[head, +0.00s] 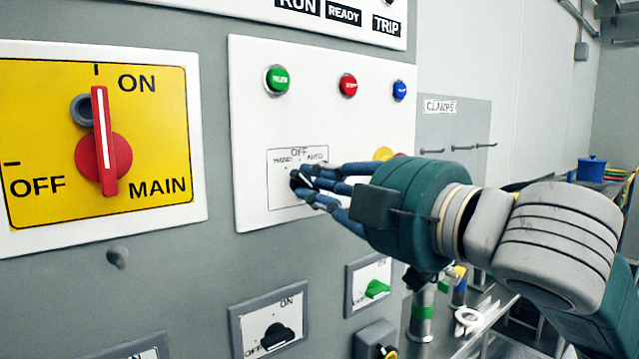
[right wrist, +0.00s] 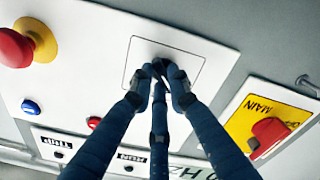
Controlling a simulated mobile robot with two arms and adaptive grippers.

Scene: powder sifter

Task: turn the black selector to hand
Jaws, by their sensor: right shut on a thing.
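The black selector (head: 298,181) sits on the white control panel, under a printed scale reading HAND, OFF and AUTO. My right gripper (head: 307,184) reaches it from the right and is shut on it. The fingers cover most of the selector in the head view, and its pointer angle is hard to read. In the right wrist view my right gripper (right wrist: 161,76) has its blue fingers closed together at the selector, which they almost fully hide. My left gripper is not in view.
Green (head: 277,80), red (head: 347,85) and blue (head: 399,90) buttons sit above the selector. A red emergency button (right wrist: 16,47) is beside it. The yellow main switch plate (head: 40,110) is left, its red handle (head: 104,150) upright. Smaller switches (head: 277,335) sit below.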

